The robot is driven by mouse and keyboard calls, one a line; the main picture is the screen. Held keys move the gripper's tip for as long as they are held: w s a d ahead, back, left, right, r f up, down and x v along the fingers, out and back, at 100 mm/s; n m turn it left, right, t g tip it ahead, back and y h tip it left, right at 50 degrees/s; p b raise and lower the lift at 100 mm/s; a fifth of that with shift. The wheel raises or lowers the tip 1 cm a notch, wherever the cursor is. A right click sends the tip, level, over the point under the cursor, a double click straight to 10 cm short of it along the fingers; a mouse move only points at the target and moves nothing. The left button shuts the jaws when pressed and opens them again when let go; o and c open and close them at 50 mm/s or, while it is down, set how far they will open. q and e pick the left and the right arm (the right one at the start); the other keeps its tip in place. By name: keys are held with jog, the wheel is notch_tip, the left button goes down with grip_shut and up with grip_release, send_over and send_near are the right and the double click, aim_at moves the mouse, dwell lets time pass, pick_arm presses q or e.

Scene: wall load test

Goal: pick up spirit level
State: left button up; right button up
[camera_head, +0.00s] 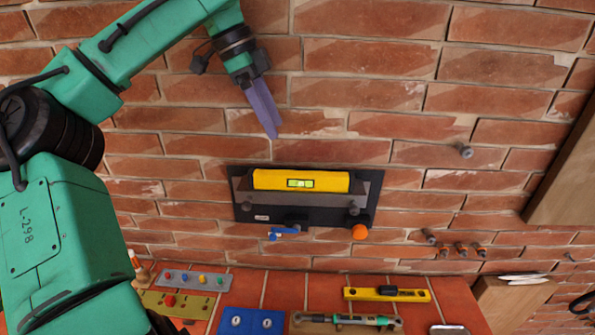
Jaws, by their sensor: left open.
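A yellow spirit level (330,182) with a greenish bubble vial lies level along a dark wall-mounted plate (370,184) on the brick wall. My left gripper (273,130) has purple fingers pointing down. It appears above the left part of the level, apart from it, with nothing held. The fingers overlap in this view, so the gap between them hardly shows. My right gripper is not in view.
A smaller yellow bar (360,294) with a black block lies on the tiled bench below. Coloured panels (252,321) and a green-handled tool (355,320) lie nearby. An orange ball-like knob (360,232) and a blue lever (284,231) sit under the plate. Wall pegs (466,152) stick out at right.

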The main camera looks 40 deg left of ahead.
pick_arm(q)
send_over(300, 173)
jog(key=s+a, duration=0.1)
jog(key=a, duration=0.1)
jog(key=f, duration=0.6)
jog(key=shift+s+d, duration=0.2)
jog(key=p+x, duration=0.1)
jog(key=x, duration=0.5)
jog(key=shift+a+f+p, duration=0.15)
jog(key=shift+f+p, duration=0.1)
jog(key=shift+p, duration=0.1)
jog(key=shift+w+f, duration=0.1)
jog(key=shift+f, duration=0.05)
jog(key=shift+c, duration=0.9)
grip_shut()
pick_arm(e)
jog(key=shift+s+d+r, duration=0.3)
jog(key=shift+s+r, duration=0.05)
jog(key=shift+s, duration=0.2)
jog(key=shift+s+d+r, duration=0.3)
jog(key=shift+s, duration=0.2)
